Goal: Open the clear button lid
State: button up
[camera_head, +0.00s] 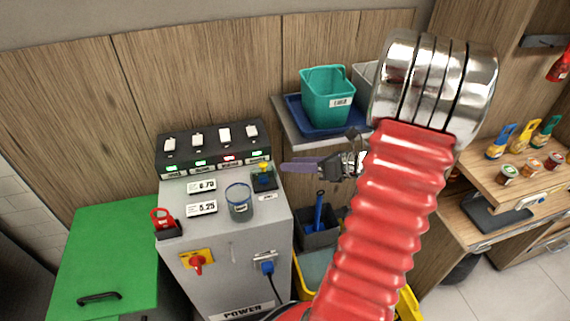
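A see-through bluish cylinder (240,203) with a small label stands on top of the grey machine (220,222). I cannot tell if it is the clear button lid or a cup. Behind it to the right is a small dark box with a yellow top (264,171); no clear lid can be made out on it. My gripper (285,164) points left, its purple-grey fingers at the machine's right edge in the picture, just right of the yellow-topped box. The fingers overlap from this side, so their gap does not show. Nothing is seen held.
A dark panel with several white switches (197,138) stands at the machine's back. A red lock-like item (162,221) sits at its left corner. A teal bucket (327,97) stands on a blue tray (297,112) behind my gripper. My red arm covers the right middle.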

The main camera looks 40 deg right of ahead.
jog(key=shift+v, duration=0.95)
jog(key=shift+a, duration=0.2)
jog(key=shift+c, duration=1.3)
jog(key=a+n+g, duration=0.1)
jog(key=a+n, duration=0.1)
jog(key=a, duration=0.1)
jog(key=a+r+n+g+y, duration=0.1)
jog(key=a+n, duration=0.1)
jog(key=a, duration=0.1)
jog(key=w+a+r+n+g, duration=0.1)
jog(key=a+n, duration=0.1)
jog(key=a, duration=0.1)
jog(key=shift+w+a+r+n+y, duration=0.1)
jog(key=shift+a+r+n+y, duration=0.1)
jog(key=shift+a+n+y, duration=0.15)
grip_shut()
jog(key=s+a+r+n+g+h, duration=0.2)
jog(key=s+a+r+n+h, duration=0.1)
jog(key=a+n, duration=0.7)
jog(key=s+a+r+n+g+h, duration=0.1)
jog(key=s+a+r+n+h, duration=0.3)
jog(key=n, duration=1.5)
jog(key=shift+s+a+r+g, duration=0.4)
jog(key=shift+s+a+r, duration=0.85)
jog(key=shift+s+a, duration=1.3)
